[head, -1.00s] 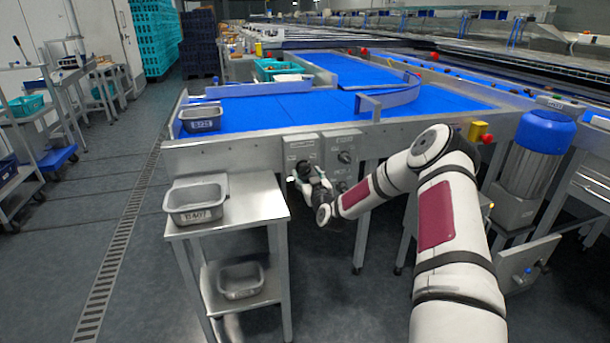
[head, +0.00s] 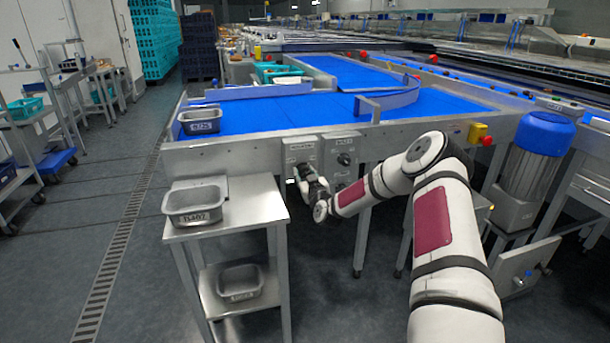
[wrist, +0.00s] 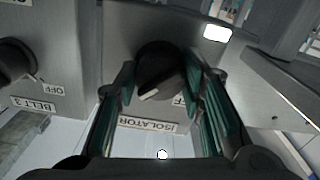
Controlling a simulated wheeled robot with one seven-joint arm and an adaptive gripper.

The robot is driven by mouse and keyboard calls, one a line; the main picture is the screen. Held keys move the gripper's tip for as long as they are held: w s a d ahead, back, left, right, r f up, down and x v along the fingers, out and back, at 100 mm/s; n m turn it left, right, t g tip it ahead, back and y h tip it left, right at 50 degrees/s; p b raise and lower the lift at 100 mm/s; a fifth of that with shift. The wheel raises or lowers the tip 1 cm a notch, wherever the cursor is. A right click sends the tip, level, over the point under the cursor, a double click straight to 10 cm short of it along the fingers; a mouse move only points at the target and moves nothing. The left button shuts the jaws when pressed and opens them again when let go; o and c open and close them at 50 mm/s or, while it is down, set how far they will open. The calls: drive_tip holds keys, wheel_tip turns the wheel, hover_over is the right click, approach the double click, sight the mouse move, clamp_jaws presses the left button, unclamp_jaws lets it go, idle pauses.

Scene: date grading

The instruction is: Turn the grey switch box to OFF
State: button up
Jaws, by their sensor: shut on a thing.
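The grey switch box (head: 301,150) is the left of two on the front of the conveyor frame. In the wrist view its plate reads ISOLATOR (wrist: 147,125), upside down. Its black rotary knob (wrist: 158,72) sits between the green-padded fingers of my gripper (wrist: 161,82), which is shut on it. The knob's white mark (wrist: 149,95) points to the lower left in the wrist view. An OFF label beside the knob is partly hidden by the right finger. In the head view my gripper (head: 305,176) is at this box and covers the knob.
A second grey box (head: 342,158) with its own knob, labelled BELT 3 (wrist: 33,104), stands close beside. A steel stand (head: 250,205) with a grey tub (head: 195,205) is left of my gripper. The blue belt (head: 270,112) lies above and behind.

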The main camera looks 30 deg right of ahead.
drive_tip(key=shift+n, duration=0.3)
drive_tip(key=n+b, duration=0.2)
drive_tip(key=n, duration=0.2)
drive_tip(key=shift+w+a+n, duration=0.1)
drive_tip(key=shift+n, duration=0.2)
drive_tip(key=n+b, duration=0.3)
drive_tip(key=shift+f+n, duration=0.1)
drive_tip(key=shift+n, duration=0.2)
drive_tip(key=n+b, duration=0.4)
drive_tip(key=b, duration=0.1)
drive_tip(key=shift+b, duration=0.3)
drive_tip(key=n+b, duration=0.5)
drive_tip(key=shift+b, duration=0.4)
drive_tip(key=o, duration=1.1)
drive_tip(key=shift+o, duration=0.2)
